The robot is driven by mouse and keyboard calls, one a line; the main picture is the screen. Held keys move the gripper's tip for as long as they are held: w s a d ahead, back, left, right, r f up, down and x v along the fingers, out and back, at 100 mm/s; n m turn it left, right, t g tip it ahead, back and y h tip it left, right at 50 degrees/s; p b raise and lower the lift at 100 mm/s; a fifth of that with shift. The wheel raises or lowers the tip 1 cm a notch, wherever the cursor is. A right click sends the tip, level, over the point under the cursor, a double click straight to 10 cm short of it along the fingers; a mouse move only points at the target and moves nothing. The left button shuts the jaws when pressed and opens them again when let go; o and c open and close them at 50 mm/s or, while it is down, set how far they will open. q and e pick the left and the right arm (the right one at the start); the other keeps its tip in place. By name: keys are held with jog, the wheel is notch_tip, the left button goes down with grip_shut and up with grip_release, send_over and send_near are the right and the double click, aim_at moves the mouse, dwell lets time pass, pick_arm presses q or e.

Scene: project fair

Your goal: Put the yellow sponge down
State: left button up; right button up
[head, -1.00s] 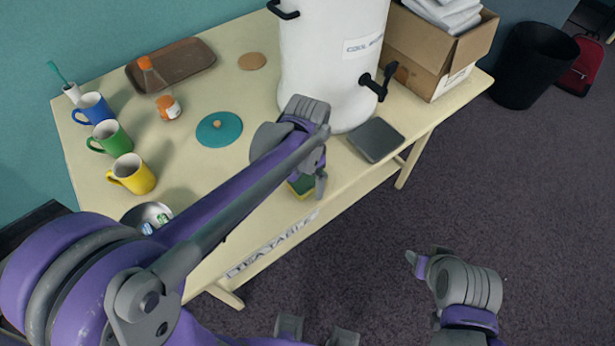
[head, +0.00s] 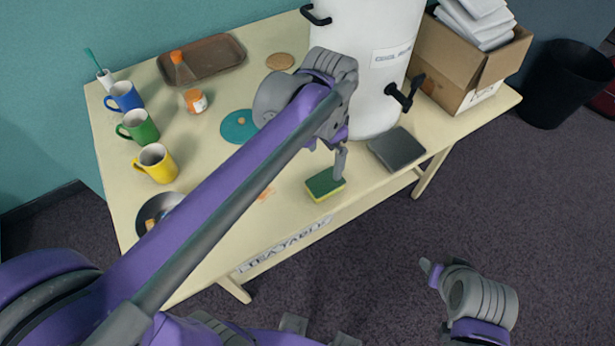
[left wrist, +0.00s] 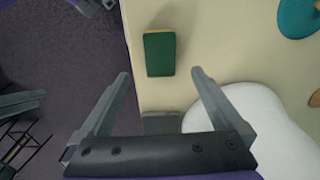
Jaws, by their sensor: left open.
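The yellow sponge (head: 325,184), with a green top layer, lies flat on the cream table (head: 215,262) near its front edge. My left gripper (head: 341,163) is just above and behind it in the head view. In the left wrist view my left gripper (left wrist: 160,73) is open, its fingers wide apart with nothing between them. The green top of the sponge (left wrist: 159,54) shows beyond the fingertips, clear of both. My right gripper (head: 432,272) is off the table at the lower right, and its opening cannot be made out.
A white urn (head: 365,85) with a black tap stands behind my left gripper. A dark grey pad (head: 397,149) lies right of the sponge. An orange mark (head: 265,194) is on the table to the left.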

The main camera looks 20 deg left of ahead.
pick_arm(q)
jog(key=s+a+f+n+t, duration=0.1)
jog(key=s+a+f+n, duration=0.1)
jog(key=s, duration=0.2)
jog(key=s+a+f+n+t, duration=0.2)
jog(key=s+f, duration=0.1)
jog(key=s, duration=0.1)
jog(key=s+a+f+n+t, duration=0.1)
jog(key=s+f+n, duration=0.1)
jog(key=s+f, duration=0.1)
jog(key=shift+s+a+f+n+t, duration=0.2)
jog(key=shift+s+a+n+t, duration=0.1)
jog(key=shift+s+a+t, duration=0.1)
jog(key=shift+s+a+f, duration=0.15)
jog(key=shift+s+f, duration=0.1)
jog(key=shift+f, duration=0.15)
